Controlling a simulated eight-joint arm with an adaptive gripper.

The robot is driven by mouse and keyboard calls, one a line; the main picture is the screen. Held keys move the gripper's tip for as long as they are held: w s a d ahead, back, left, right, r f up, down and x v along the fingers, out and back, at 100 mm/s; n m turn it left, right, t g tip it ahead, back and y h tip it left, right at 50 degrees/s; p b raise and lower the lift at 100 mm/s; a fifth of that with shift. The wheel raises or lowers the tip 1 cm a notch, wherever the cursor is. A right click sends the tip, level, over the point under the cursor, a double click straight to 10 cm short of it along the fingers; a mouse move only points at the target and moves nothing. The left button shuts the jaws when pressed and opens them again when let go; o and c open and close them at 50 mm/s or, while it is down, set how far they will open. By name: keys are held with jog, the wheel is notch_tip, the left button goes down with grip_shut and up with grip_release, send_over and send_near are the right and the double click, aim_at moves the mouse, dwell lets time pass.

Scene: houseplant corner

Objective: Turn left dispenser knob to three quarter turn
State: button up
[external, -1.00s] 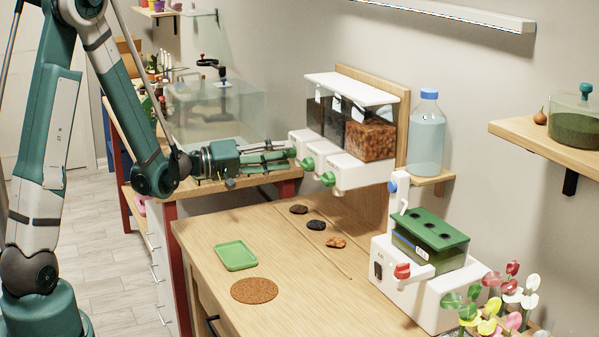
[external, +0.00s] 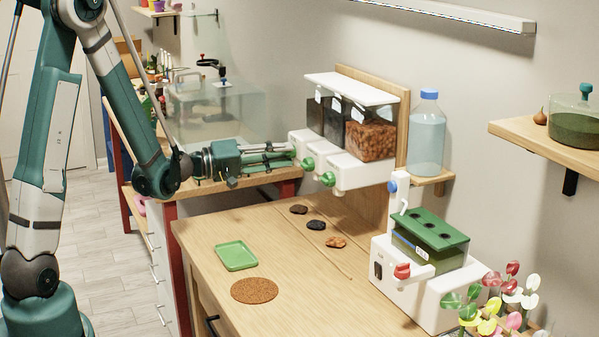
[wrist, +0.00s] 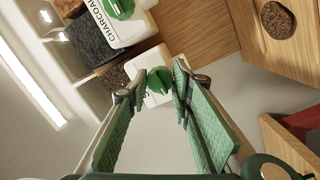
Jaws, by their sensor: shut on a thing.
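The white dispenser (external: 345,172) on the wall has three bins with a green knob under each. The left knob (wrist: 158,80) sits between my fingertips in the wrist view; in the external view my fingers mostly hide it. My gripper (external: 291,155) reaches in level from the left and is shut on this knob. In the wrist view my gripper (wrist: 152,88) has a fingertip at each side of it. The knob's exact angle is hard to read. The middle knob (external: 308,163) and right knob (external: 328,179) are clear of my fingers.
Below, the wooden table holds a green tray (external: 236,256), a cork mat (external: 254,290) and several small stones. A white machine with a green top (external: 432,232) stands at the right. A water bottle (external: 427,135) is on a shelf beside the dispenser.

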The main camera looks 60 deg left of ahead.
jog(key=o, duration=0.9)
jog(key=shift+s+a+f, duration=0.1)
jog(key=shift+s+a, duration=0.15)
jog(key=shift+s, duration=1.75)
jog(key=shift+s+a+r, duration=0.1)
jog(key=shift+s+a, duration=0.15)
jog(key=shift+s, duration=1.7)
jog(key=shift+s+a+f, duration=0.1)
jog(key=shift+s+a, duration=0.15)
jog(key=shift+s, duration=1.75)
